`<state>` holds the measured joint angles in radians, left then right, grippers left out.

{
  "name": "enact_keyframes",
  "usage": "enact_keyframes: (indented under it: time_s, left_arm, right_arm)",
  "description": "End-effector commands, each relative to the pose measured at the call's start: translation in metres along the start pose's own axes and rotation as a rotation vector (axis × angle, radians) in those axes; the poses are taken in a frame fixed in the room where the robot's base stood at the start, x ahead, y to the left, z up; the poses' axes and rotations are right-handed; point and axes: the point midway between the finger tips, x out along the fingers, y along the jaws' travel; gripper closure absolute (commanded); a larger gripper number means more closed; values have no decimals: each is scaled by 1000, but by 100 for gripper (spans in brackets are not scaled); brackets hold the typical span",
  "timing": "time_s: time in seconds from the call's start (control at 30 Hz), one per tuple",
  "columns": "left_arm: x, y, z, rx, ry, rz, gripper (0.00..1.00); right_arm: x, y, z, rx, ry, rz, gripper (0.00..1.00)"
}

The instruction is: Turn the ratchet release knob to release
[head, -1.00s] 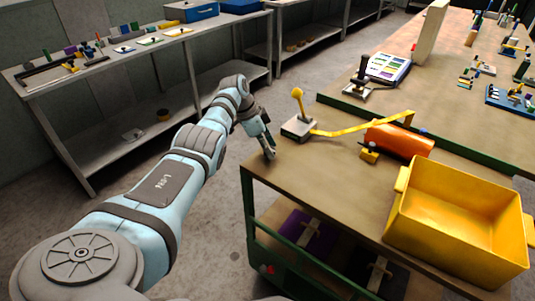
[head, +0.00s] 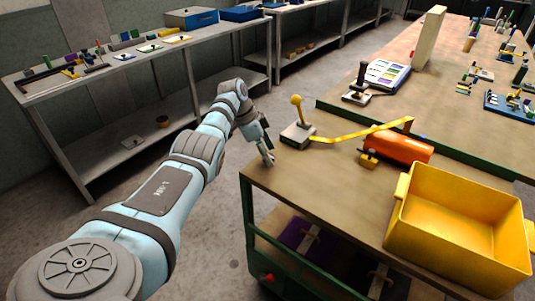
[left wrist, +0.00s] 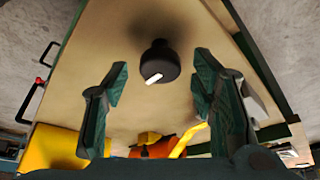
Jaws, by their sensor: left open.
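The knob (left wrist: 159,62) is round and black with a white pointer mark, seen in the left wrist view on the tan cart top. The pointer is slanted, towards the lower left. In the head view I cannot make the knob out; my left gripper seems to hide it. My left gripper (head: 268,157) is at the cart's left corner. In the left wrist view its two dark green fingers (left wrist: 161,78) are open, one on each side of the knob, with nothing between them touching it. My right gripper is not in view.
A grey block with a yellow ball lever (head: 297,118) stands close to my left gripper. A yellow strap (head: 350,134) runs from it past an orange cylinder (head: 398,147). A yellow bin (head: 440,238) fills the cart's near right. Worktables stand behind and at left.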

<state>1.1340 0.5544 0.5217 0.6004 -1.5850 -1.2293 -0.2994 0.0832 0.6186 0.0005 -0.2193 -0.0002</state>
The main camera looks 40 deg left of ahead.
Motion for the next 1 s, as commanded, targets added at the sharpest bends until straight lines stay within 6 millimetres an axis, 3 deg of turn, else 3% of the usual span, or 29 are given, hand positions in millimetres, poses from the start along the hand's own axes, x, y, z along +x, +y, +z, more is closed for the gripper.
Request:
enact_keyframes:
  time_s: [0.3, 0.43, 0.57, 1.0]
  left_arm:
    - [-81, -1, -1, 0, 1, -4, 48]
    - [-105, 0, -1, 1, 1, -2, 48]
    - [-113, 0, -1, 0, -1, -1, 48]
    - [-112, 0, -1, 1, -1, 0, 48]
  right_arm:
    - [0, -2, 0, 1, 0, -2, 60]
    - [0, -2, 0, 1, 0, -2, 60]
    - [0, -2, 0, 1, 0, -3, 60]
    - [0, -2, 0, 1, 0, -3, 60]
